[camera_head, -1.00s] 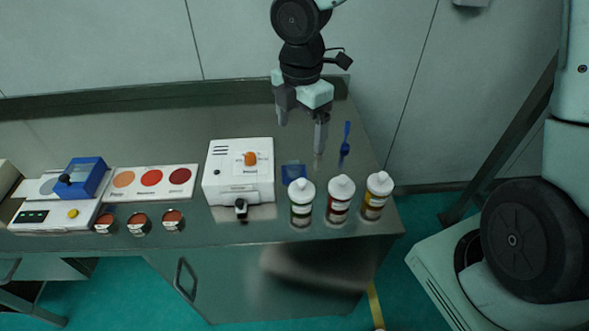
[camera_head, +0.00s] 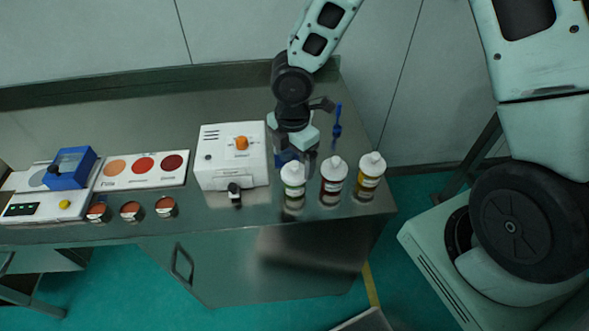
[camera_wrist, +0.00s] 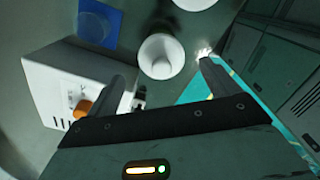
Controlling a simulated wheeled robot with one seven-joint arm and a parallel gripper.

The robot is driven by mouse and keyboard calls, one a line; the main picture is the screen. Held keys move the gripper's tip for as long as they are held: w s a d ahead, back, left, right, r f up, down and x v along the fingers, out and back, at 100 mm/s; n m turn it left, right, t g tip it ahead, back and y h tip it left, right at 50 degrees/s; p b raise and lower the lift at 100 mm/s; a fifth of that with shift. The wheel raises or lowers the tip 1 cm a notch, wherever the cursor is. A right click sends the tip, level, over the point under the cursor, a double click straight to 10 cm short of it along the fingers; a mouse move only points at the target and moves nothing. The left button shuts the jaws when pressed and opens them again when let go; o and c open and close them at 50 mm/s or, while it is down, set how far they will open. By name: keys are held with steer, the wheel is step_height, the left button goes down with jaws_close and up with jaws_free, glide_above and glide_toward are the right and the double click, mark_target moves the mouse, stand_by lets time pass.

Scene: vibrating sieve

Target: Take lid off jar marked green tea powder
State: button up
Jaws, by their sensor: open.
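Three white-lidded jars stand at the right front of the bench. The leftmost jar (camera_head: 293,190) has a green-toned label; the middle jar (camera_head: 333,185) has a red one, and the right jar (camera_head: 370,180) a yellow-brown one. The lettering is too small to read. My gripper (camera_head: 296,158) is open and empty, just behind and above the leftmost jar, partly hidden by it and by my wrist. In the wrist view, a round white lid (camera_wrist: 161,56) lies between and slightly beyond the open fingers (camera_wrist: 168,72). The lid still sits on its jar.
A white box with an orange knob (camera_head: 232,165) stands left of the jars, close to my gripper. A blue square (camera_wrist: 97,24) and a blue brush-like tool (camera_head: 337,122) lie behind the jars. Colour swatches (camera_head: 143,170) and small dishes lie farther left. The bench edge is just in front.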

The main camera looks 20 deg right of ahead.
mark_target(294, 164)
step_height(294, 164, down, 4)
steer(key=shift+s+r, duration=0.15)
steer(key=shift+r, duration=0.1)
steer(key=c, duration=1)
steer(key=shift+c, duration=0.2)
steer(key=shift+r, duration=0.15)
